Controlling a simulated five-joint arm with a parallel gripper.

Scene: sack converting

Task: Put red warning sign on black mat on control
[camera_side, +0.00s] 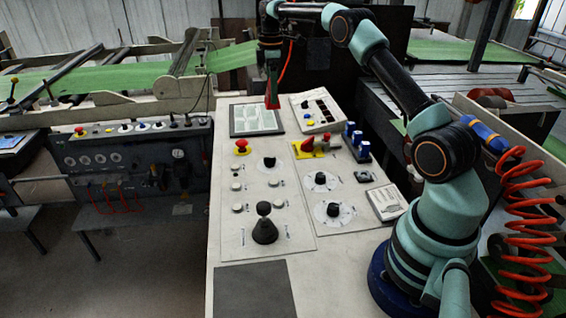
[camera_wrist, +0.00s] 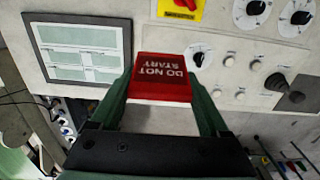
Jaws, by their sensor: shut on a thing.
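The red warning sign (camera_wrist: 162,77), lettered "DO NOT START", sits between the two green fingers of my gripper (camera_wrist: 165,95) in the wrist view. In the side view my gripper (camera_side: 271,85) points down with the red sign (camera_side: 272,100) at its tip, in front of the screen's right edge. My gripper is shut on the sign. I cannot tell how far the sign is above the panel. The black mat (camera_side: 253,290) lies flat and bare at the near end of the white control desk (camera_side: 303,262).
An orange coiled hose (camera_side: 525,215) hangs at the right. The desk around the mat is clear.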

